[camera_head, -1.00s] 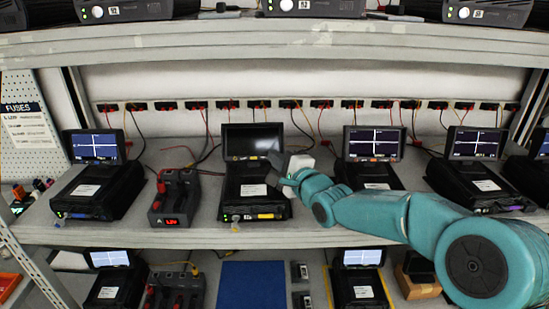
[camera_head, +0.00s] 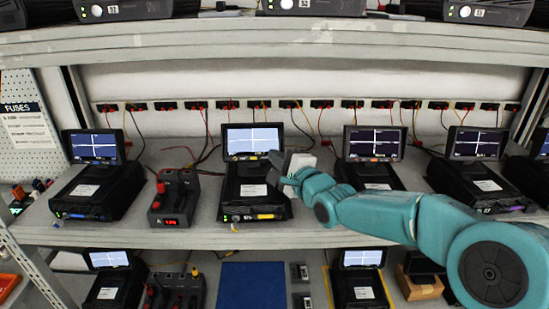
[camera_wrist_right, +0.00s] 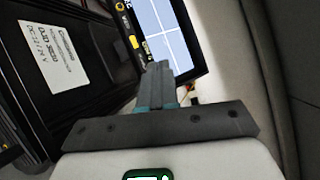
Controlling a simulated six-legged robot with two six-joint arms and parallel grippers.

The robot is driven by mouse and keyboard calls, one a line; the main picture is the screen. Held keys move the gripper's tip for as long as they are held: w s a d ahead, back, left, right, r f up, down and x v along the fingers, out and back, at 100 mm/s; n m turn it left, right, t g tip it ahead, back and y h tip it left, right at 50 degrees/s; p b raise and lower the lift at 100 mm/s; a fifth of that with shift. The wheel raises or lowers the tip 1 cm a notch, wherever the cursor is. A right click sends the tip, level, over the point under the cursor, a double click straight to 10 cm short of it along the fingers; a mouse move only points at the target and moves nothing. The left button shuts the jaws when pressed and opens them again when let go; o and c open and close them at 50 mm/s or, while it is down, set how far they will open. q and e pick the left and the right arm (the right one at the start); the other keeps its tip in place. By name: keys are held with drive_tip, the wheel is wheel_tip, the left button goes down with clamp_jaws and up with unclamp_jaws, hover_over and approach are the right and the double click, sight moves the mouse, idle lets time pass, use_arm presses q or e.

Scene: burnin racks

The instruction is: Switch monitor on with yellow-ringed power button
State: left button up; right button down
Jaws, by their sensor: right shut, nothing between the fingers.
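The middle monitor (camera_head: 252,138) stands on a black unit (camera_head: 250,200) on the middle shelf. Its screen is lit blue with white cross lines. In the right wrist view the monitor (camera_wrist_right: 172,30) lies tilted, and its bezel carries a small yellow ring (camera_wrist_right: 120,6) and a yellow mark (camera_wrist_right: 134,42). My right gripper (camera_head: 272,157) is at the monitor's lower right corner, shut and empty. In the right wrist view its fingertips (camera_wrist_right: 160,67) overlap the bezel edge; whether they touch it I cannot tell. My left gripper is out of view.
Lit monitors stand to the left (camera_head: 95,146) and right (camera_head: 374,142). A battery charger (camera_head: 175,200) with red digits sits left of the middle unit. A row of sockets with cables runs behind. An upper shelf (camera_head: 300,45) overhangs, and a blue mat (camera_head: 252,287) lies below.

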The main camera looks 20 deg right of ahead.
drive_tip(key=shift+s+a+r, duration=0.25)
drive_tip(key=shift+s+r, duration=0.55)
drive_tip(key=shift+s, duration=0.2)
drive_tip(key=shift+s+a+r, duration=0.2)
drive_tip(key=shift+s+r, duration=0.6)
drive_tip(key=shift+s, duration=0.15)
drive_tip(key=shift+w, duration=0.1)
